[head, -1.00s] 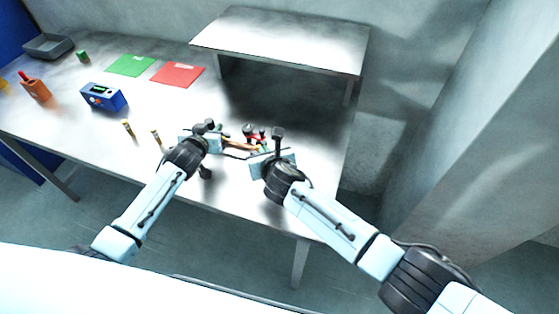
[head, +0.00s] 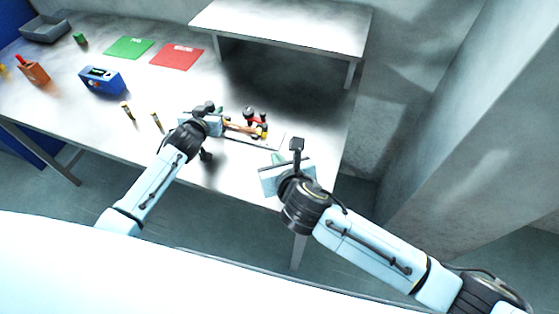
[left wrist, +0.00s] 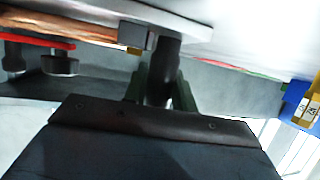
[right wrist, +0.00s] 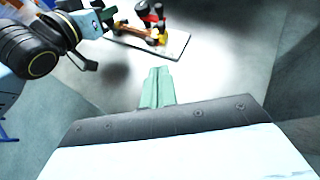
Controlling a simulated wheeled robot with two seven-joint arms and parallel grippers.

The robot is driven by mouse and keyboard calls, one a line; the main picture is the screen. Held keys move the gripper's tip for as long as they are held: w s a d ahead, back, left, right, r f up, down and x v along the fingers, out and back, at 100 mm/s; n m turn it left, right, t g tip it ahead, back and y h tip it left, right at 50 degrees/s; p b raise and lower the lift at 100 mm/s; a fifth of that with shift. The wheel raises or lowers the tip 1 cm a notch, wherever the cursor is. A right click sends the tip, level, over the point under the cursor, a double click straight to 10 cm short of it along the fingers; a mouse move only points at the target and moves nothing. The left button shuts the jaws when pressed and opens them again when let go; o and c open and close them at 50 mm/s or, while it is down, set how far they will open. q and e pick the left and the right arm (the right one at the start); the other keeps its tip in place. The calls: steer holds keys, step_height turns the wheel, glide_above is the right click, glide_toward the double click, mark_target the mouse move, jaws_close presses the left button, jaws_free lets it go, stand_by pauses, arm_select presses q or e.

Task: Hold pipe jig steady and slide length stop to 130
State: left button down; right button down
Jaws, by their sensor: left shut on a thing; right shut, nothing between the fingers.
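The pipe jig is a pale flat plate (head: 270,143) near the table's front edge, with a copper pipe (head: 240,127), a red part (head: 262,118), black knobs (head: 249,112) and a yellow piece (head: 264,133) at its right end. My left gripper (left wrist: 162,88) is shut on a dark post of the jig at its left end. My right gripper (head: 277,158) is shut and empty, to the right of the plate and apart from it. In the right wrist view, its green fingers (right wrist: 156,88) are together below the plate (right wrist: 175,45). The scale markings cannot be read.
Two short brass-coloured pieces (head: 127,111) stand left of my left gripper. A blue box (head: 102,81), a green mat (head: 129,48) and a red mat (head: 177,57) lie farther back. A raised shelf (head: 290,25) stands behind the jig. Bare table lies around the right gripper.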

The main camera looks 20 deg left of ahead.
steer(key=shift+v, duration=0.8)
arm_select(q)
steer(key=c, duration=1.1)
jaws_free()
steer(key=shift+o, duration=0.2)
